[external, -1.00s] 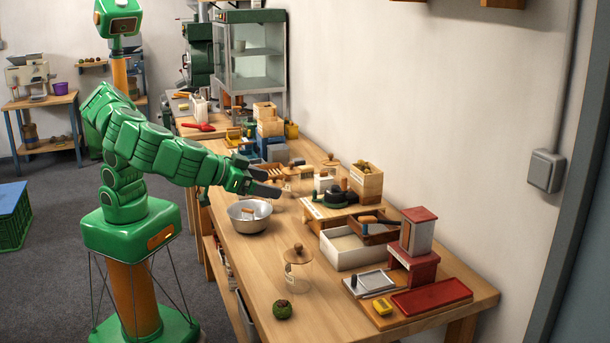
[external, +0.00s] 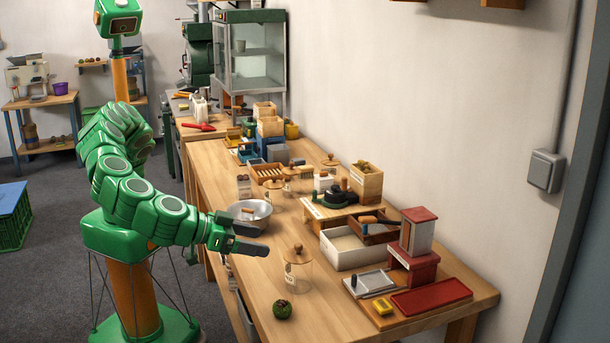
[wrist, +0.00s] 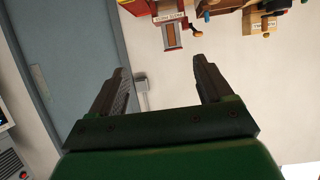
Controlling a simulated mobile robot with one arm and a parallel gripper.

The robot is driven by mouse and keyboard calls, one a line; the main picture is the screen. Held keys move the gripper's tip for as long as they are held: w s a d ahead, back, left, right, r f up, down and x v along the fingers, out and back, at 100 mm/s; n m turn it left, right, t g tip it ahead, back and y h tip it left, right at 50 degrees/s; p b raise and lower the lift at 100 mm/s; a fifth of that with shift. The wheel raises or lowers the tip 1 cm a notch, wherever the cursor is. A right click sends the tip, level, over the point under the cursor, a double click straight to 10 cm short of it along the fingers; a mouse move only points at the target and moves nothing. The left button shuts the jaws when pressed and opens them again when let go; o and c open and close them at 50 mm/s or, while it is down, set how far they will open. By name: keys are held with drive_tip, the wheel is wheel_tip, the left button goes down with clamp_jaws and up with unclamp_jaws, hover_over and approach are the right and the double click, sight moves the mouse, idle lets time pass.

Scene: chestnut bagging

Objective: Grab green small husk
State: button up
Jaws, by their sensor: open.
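A small round green husk (external: 282,309) with some reddish brown on it sits on the bare wood near the front left edge of the workbench (external: 330,318) in the external view. My gripper (external: 262,249) is above the bench, up and to the left of the husk and clear of it. In the wrist view my gripper (wrist: 164,82) has its two fingers spread wide with nothing between them. The husk does not show in the wrist view.
A clear jar with a wooden lid (external: 297,253) stands between my gripper and the bench's right-hand items. A metal bowl (external: 250,213) is just behind my gripper. A white bin (external: 345,255) and a red tray (external: 432,296) lie right. Bench around the husk is clear.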

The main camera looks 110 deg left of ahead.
approach(275, 306)
drive_tip(key=w+a, duration=0.3)
drive_tip(key=w, duration=0.1)
drive_tip(key=shift+w+a+f, duration=0.6)
drive_tip(key=shift+a+f, duration=0.25)
drive_tip(key=w+a+f, duration=0.2)
drive_tip(key=shift+w+a+f, duration=0.25)
drive_tip(key=shift+a+f, duration=0.1)
drive_tip(key=shift+f, duration=0.05)
drive_tip(key=shift+w+a+f, duration=0.1)
drive_tip(key=shift+w+a, duration=0.15)
drive_tip(key=shift+w, duration=0.05)
drive_tip(key=c, duration=1)
